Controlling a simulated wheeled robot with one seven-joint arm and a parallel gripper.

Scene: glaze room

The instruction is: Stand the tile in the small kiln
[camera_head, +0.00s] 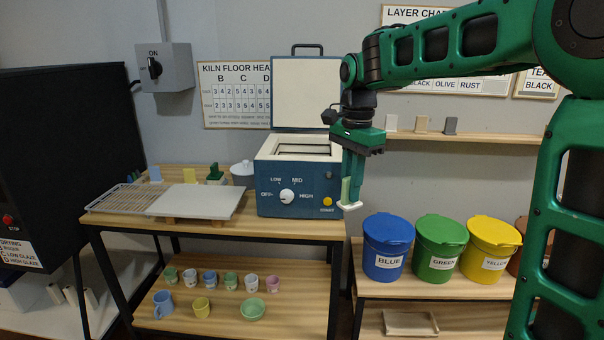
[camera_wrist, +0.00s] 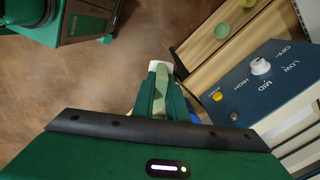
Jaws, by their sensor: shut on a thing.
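My gripper (camera_head: 352,178) is shut on a pale green tile (camera_head: 345,190) with a whitish lower end. It holds the tile upright in the air, just right of the small kiln (camera_head: 283,190). In the wrist view the tile (camera_wrist: 160,82) shows edge-on between the two fingers (camera_wrist: 161,95). The kiln is a blue box with a knob and a yellow button on its front. Its lid (camera_head: 305,92) is raised and its top is open, with dark-edged slots or bars inside. The kiln floor is hidden. The kiln also shows at the right of the wrist view (camera_wrist: 246,92).
Left of the kiln are a pale slab (camera_head: 198,202), a wire rack (camera_head: 118,199) and a white lidded pot (camera_head: 243,170). Blue (camera_head: 387,250), green (camera_head: 437,252) and yellow (camera_head: 488,252) buckets stand below right. A wall shelf (camera_head: 470,137) holds small tiles behind my arm.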

